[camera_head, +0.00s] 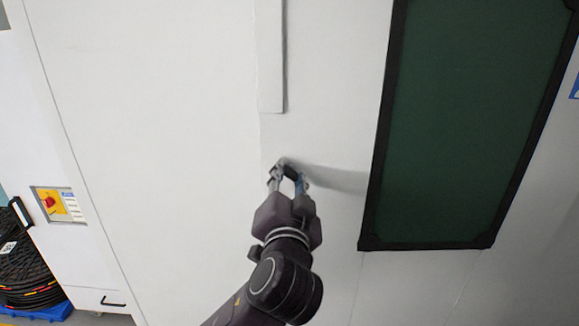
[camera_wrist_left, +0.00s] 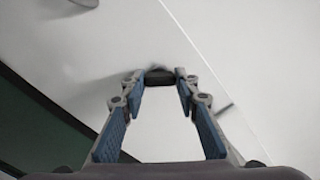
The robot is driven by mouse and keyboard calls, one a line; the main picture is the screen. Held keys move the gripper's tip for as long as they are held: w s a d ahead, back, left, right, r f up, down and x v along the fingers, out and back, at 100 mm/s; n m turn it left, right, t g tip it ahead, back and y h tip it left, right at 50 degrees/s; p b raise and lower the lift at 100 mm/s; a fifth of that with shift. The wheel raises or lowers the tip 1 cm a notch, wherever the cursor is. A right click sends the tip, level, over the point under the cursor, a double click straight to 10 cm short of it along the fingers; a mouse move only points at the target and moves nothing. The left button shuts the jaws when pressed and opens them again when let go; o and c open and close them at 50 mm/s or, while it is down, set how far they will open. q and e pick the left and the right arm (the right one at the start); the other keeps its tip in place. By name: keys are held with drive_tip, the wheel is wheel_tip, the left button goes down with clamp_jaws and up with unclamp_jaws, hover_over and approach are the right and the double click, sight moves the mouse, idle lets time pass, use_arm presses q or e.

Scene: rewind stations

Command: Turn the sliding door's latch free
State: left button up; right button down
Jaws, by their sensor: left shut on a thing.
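The sliding door (camera_head: 335,90) is a white panel with a dark green, black-framed window (camera_head: 455,120) at right in the head view. My left gripper (camera_head: 288,180) reaches up to the white face, left of the window's lower part. It is shut on a small dark latch (camera_wrist_left: 159,77), which shows between the fingertips in the left wrist view. The fingers stand apart along their length, with the latch at their tips. The latch is mostly hidden by the fingers in the head view, so its turn angle cannot be told. My right gripper is not in view.
A raised vertical white strip (camera_head: 271,60) runs down the face above my left gripper. A red knob on a yellow plate (camera_head: 50,203) is at the left. Black coils (camera_head: 25,265) sit on a blue base at the lower left. The white panel left of the gripper is bare.

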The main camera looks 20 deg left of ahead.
use_arm(q)
drive_tip(key=m+p, duration=0.5)
drive_tip(key=m, duration=0.1)
drive_tip(key=shift+r+p, duration=0.1)
drive_tip(key=shift+p, duration=0.3)
drive_tip(key=m+p, duration=0.1)
drive_tip(key=m, duration=0.1)
drive_tip(key=shift+m, duration=0.3)
drive_tip(key=shift+m+p, duration=0.65)
drive_tip(key=shift+m, duration=0.15)
drive_tip(key=shift+f, duration=0.2)
drive_tip(key=o, duration=1.1)
drive_tip(key=shift+o, duration=0.2)
